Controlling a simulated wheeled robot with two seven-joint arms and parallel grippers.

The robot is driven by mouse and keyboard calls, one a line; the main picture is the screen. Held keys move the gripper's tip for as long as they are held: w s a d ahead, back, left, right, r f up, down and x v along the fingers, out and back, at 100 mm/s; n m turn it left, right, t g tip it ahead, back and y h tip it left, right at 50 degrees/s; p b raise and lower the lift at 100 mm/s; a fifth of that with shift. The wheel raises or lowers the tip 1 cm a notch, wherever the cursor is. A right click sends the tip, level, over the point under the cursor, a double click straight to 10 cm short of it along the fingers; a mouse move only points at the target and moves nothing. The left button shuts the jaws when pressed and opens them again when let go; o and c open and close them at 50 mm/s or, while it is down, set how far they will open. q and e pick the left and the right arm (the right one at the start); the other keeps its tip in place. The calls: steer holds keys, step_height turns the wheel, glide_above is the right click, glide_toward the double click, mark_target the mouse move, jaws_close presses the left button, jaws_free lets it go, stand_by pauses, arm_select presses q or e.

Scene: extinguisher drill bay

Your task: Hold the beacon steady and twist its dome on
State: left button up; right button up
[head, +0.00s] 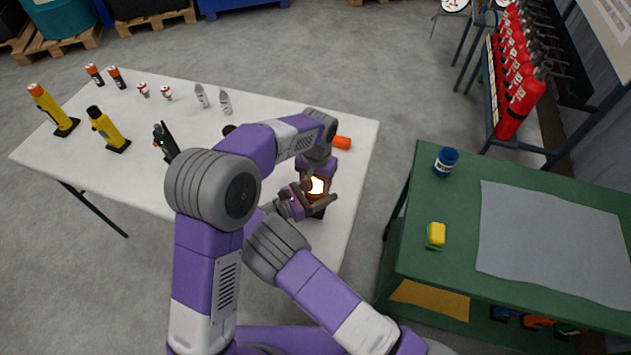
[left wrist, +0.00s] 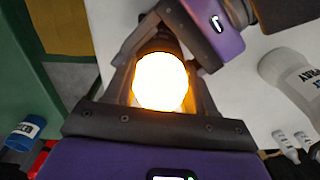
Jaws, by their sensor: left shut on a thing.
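The beacon's glowing dome (head: 317,186) is bright orange-white and stands near the right end of the white table. The left wrist view shows the dome (left wrist: 160,82) between the fingers of my left gripper (left wrist: 158,70). My left gripper comes in from the far side and is shut on the dome. The beacon's dark body (left wrist: 157,44) shows just past the dome and is mostly hidden. My right gripper (left wrist: 158,22) reaches in from the near left, its fingers close to the body. Its contact with the body is hidden.
A green bench (head: 420,205) with a blue jar (head: 446,161) and a yellow sponge (head: 437,234) stands to the right, across a gap.

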arm_select(q)
steer(key=shift+n, duration=0.4)
steer(key=o, duration=0.8)
steer(key=shift+c, duration=0.2)
steer(key=shift+r, duration=0.1)
step_height(320, 180, up, 12)
steer(key=shift+d+f, duration=0.1)
steer(key=shift+d, duration=0.05)
arm_select(e)
steer(key=o, duration=1.4)
